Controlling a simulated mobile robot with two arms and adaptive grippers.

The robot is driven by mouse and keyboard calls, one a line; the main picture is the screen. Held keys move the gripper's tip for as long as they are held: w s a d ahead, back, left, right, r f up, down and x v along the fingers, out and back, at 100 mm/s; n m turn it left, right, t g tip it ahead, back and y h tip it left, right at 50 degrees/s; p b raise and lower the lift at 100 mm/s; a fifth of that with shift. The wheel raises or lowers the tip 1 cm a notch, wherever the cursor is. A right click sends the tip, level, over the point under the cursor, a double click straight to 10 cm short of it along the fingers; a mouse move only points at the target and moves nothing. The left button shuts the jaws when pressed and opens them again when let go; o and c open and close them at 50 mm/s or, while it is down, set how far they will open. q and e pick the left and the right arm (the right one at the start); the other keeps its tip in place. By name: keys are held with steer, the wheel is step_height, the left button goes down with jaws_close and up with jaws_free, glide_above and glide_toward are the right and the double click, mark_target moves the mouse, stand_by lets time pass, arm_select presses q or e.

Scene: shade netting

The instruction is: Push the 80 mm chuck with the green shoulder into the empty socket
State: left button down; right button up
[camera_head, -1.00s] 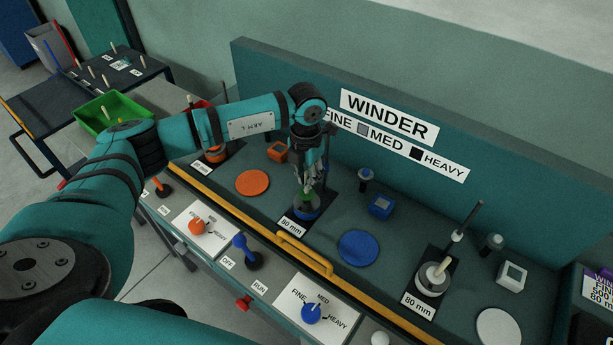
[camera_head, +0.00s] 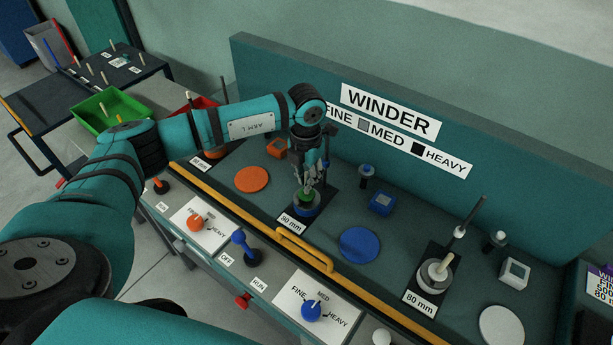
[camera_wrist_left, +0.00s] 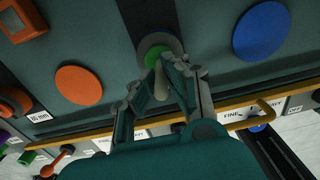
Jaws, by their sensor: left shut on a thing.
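My left gripper (camera_head: 309,181) is shut on the chuck with the green shoulder (camera_head: 305,194) and points down over the middle winder station. In the left wrist view, the fingers (camera_wrist_left: 166,75) close on a pale stem below the green shoulder (camera_wrist_left: 155,54), with a grey ring (camera_wrist_left: 158,40) around the green. The fingers hide part of the chuck, and I cannot tell how deep it sits. My right gripper is not in view.
A second 80 mm station (camera_head: 434,276) at the right holds a chuck with a pale stem. A yellow rail (camera_head: 270,235) with a handle runs along the front edge. Blue (camera_head: 360,244) and orange (camera_head: 252,179) discs lie beside the socket. The WINDER backboard (camera_head: 480,150) stands behind.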

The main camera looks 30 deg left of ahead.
arm_select(q)
steer(key=shift+f, duration=0.35)
steer(key=shift+f+b, duration=0.25)
steer(key=shift+b, duration=0.2)
steer(key=c, duration=1.3)
jaws_free()
steer(key=shift+r, duration=0.15)
step_height(320, 180, up, 12)
steer(key=shift+f, duration=0.1)
steer(key=shift+f, duration=0.1)
